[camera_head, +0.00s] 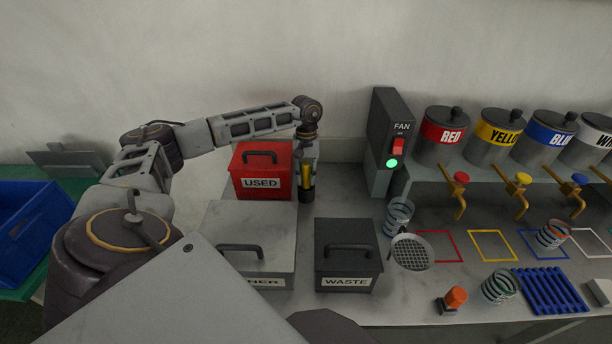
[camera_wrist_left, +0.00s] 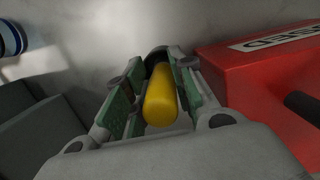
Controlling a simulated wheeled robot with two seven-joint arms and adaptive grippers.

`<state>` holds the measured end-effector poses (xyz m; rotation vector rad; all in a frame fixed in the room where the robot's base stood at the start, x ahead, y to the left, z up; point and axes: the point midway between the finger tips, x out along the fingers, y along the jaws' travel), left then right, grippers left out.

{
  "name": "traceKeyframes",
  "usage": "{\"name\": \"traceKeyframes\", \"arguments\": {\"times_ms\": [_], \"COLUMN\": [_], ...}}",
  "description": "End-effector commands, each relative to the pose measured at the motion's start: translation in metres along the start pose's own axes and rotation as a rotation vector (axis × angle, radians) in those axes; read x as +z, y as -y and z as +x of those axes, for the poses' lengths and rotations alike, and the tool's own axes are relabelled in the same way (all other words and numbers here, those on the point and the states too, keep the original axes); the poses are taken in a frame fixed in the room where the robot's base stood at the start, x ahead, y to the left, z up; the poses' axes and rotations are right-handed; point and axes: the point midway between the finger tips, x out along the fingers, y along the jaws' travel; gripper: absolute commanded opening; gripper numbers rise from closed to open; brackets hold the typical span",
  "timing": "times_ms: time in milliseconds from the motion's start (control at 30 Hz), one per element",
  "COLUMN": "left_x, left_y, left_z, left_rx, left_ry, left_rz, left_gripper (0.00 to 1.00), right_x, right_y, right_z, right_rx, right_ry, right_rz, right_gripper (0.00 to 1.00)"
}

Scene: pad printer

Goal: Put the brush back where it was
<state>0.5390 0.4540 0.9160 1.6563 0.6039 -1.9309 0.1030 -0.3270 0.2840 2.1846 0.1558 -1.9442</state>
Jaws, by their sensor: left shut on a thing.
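My left gripper (camera_head: 307,165) points down just right of the red USED bin (camera_head: 250,178), near the back wall. It is shut on the brush, whose yellow handle (camera_head: 306,175) shows below the wrist. A dark part (camera_head: 306,195) is at the handle's lower end; I cannot tell whether it is the brush's end or a holder around it. In the left wrist view the yellow handle (camera_wrist_left: 161,98) lies between the green-padded fingers of the gripper (camera_wrist_left: 155,85), with the red bin (camera_wrist_left: 260,85) close on the right. My right gripper is not in view.
A grey bin (camera_head: 250,225) and a dark WASTE bin (camera_head: 347,240) stand in front. The fan switch box (camera_head: 391,130), with a green light, stands right of the gripper. Paint pots (camera_head: 440,150), a strainer (camera_head: 411,253) and coils are further right. Bench between the gripper and fan box is clear.

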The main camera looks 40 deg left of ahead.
Motion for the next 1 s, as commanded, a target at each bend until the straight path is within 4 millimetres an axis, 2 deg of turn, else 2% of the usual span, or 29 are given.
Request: {"name": "traceKeyframes", "arguments": {"times_ms": [467,500,633,1000], "left_x": [-0.0008,-0.0007,-0.0006,-0.0006], "left_y": [-0.0002,-0.0002,-0.0002,-0.0001], "left_z": [0.0045,0.0041,0.0038,0.0031], "left_rx": [0.001,0.001,0.001,0.001], "left_ry": [0.0,0.0,0.0,-0.001], "left_rz": [0.0,0.0,0.0,0.0], "left_gripper": [0.01,0.29,0.46,0.47], "right_x": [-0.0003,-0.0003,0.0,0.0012], "right_y": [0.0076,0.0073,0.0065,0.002], "right_z": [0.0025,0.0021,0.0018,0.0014], "right_rx": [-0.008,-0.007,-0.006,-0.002], "right_ry": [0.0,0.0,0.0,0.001], "right_rz": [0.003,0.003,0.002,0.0], "right_gripper": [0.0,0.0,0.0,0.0]}}
